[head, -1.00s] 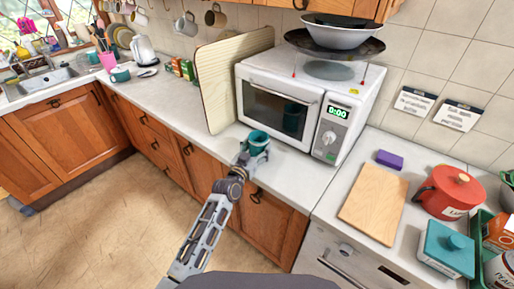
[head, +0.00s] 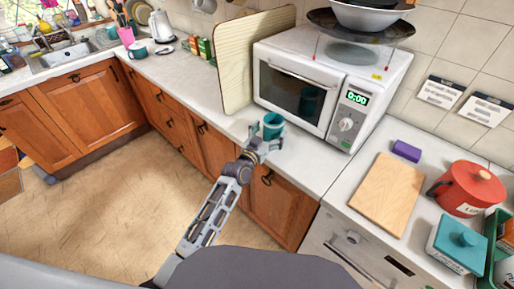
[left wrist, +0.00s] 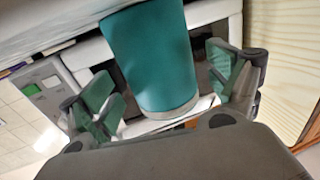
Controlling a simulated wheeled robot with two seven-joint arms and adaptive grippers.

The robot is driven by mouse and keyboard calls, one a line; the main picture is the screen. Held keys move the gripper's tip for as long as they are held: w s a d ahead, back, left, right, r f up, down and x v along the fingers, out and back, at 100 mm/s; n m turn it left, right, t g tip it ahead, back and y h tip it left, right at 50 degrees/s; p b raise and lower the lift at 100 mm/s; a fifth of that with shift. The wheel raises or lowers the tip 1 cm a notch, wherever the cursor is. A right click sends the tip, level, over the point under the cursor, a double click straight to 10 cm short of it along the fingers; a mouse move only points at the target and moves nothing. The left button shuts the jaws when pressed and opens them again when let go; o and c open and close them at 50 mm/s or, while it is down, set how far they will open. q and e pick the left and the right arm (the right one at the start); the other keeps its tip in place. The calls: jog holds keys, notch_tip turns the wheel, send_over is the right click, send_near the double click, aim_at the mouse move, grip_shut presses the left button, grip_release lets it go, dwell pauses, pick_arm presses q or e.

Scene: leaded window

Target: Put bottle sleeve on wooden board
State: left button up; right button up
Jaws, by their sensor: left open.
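The bottle sleeve (head: 271,125) is a teal, open-topped cylinder standing on the white counter in front of the microwave. My left gripper (head: 259,146) is right at its near side in the head view. In the left wrist view the teal sleeve (left wrist: 152,60) lies between the two spread fingers of the left gripper (left wrist: 165,100), with gaps on both sides. The gripper is open. The wooden board (head: 386,194) lies flat and bare on the counter to the right of the microwave. My right gripper is not in view.
The white microwave (head: 331,85) stands just behind the sleeve. A large pale board (head: 236,70) leans upright to its left.

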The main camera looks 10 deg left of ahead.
pick_arm(q)
jog(key=v, duration=0.3)
jog(key=shift+s, duration=0.15)
jog(key=v, duration=0.7)
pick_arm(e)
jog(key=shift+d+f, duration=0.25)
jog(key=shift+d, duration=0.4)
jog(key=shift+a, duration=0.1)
